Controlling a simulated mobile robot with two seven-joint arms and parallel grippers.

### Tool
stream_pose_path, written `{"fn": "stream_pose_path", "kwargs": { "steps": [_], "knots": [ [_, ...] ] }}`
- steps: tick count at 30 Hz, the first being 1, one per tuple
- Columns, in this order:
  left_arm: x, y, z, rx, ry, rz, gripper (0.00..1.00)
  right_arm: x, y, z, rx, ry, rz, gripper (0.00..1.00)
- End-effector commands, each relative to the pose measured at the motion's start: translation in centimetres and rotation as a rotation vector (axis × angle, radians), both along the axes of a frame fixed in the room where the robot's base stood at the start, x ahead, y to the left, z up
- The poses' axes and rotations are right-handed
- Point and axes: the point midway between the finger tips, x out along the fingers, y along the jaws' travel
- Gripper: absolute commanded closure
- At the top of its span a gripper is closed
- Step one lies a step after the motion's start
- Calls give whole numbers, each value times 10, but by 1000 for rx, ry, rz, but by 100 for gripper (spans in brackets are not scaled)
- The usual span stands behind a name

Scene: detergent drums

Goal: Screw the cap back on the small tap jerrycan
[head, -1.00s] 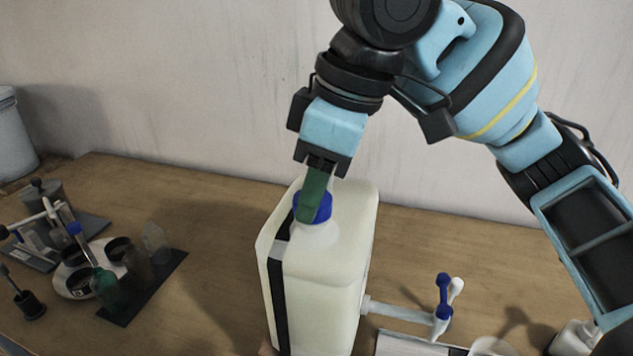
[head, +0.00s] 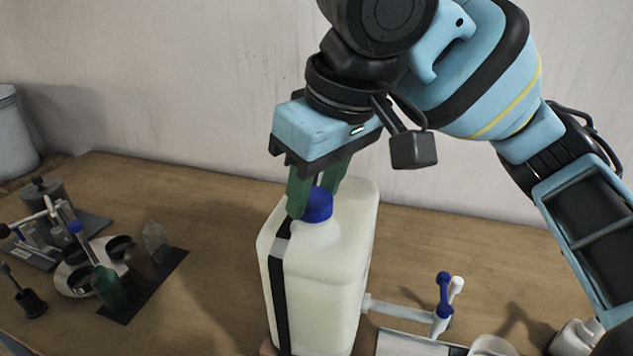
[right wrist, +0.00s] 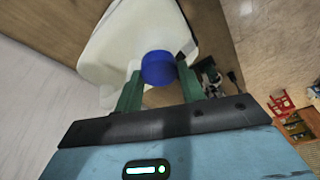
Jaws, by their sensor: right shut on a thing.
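The small tap jerrycan (head: 335,262) is a whitish, upright container with a dark vertical stripe and a side tap (head: 442,308) with a blue lever. The blue cap (head: 319,207) sits on its neck and looks level; the thread is hidden. My right gripper (head: 314,200) comes down from above, its green fingers shut on the cap from two sides. In the right wrist view the cap (right wrist: 158,68) lies between the two fingertips (right wrist: 158,80), with the jerrycan (right wrist: 125,45) behind it. My left gripper is not in view.
A dark mat (head: 150,285) with small bottles and a round white holder (head: 75,280) stand at the left. A grey tray (head: 405,345) and white containers (head: 575,338) are at the front right. The wall (head: 200,90) is close behind.

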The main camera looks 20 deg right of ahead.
Motion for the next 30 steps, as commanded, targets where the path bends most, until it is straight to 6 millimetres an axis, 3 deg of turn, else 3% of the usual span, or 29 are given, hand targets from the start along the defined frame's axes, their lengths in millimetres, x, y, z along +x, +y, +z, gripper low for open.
{"fn": "stream_pose_path", "kwargs": {
  "steps": [7,19,30],
  "knots": [
    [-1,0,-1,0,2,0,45,-1,1,-3,-5,8,-52,86],
    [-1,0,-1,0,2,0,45,-1,2,-4,-7,8,-453,86],
    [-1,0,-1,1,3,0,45,-1,3,-5,-6,11,-495,86]
  ]
}}
